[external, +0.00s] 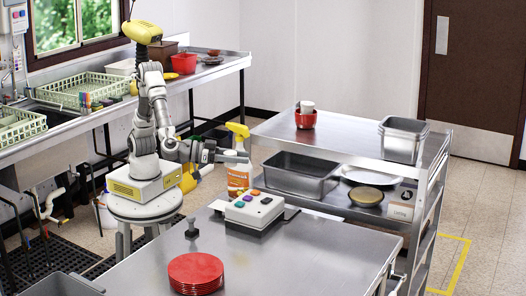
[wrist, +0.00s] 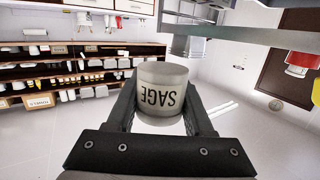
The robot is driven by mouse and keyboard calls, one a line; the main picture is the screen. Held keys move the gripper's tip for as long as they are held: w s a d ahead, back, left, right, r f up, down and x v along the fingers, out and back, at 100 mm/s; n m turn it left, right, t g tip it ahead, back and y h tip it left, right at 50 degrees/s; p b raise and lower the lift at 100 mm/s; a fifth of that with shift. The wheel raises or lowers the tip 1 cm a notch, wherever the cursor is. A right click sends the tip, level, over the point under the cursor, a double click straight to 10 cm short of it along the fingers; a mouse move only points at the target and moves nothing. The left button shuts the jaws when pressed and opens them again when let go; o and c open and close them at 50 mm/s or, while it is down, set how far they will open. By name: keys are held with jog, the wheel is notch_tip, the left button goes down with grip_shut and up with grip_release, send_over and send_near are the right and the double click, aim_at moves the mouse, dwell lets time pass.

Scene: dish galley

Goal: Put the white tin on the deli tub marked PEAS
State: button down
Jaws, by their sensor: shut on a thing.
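My gripper (wrist: 162,104) is shut on a pale white tin (wrist: 160,78), with one finger on each side of it. The tin's wall bears the dark word SAGE, which appears upside down in the wrist view. In the external view my gripper (external: 236,157) is out to the right of my arm, near the spray bottle; the tin cannot be made out there. No tub with a readable PEAS mark shows in either view.
An orange spray bottle (external: 238,177) stands near my gripper. The front table holds red plates (external: 196,270) and a button box (external: 255,209).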

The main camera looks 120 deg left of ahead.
jog(key=w+a+r+n+g+y+p, duration=0.25)
jog(key=a+r, duration=0.25)
jog(key=a, duration=0.6)
jog(key=w+a+r+n+g+y+p, duration=0.2)
jog(key=a+r+y+p, duration=0.15)
jog(key=a, duration=0.75)
jog(key=s+a+r+n+g+y+p, duration=0.1)
jog(key=s+a+r+n+g+p, duration=0.15)
jog(key=a, duration=0.55)
jog(key=s+a+r+n+g+p, duration=0.15)
jog(key=a+r, duration=0.25)
jog(key=a, duration=0.4)
jog(key=s+a+r+n+g+y+p, duration=0.1)
jog(key=a+r+g, duration=0.2)
jog(key=a, duration=0.5)
send_over(307, 109)
jog(key=a, duration=0.6)
notch_tip(307, 109, down, 7)
jog(key=shift+s+d+f, duration=0.15)
jog(key=shift+f, duration=0.9)
jog(key=shift+s+d+f, duration=0.1)
jog(key=shift+f, duration=0.9)
jog(key=shift+f, duration=0.55)
jog(key=shift+c, duration=1.4)
grip_release()
jog(key=shift+r, duration=0.15)
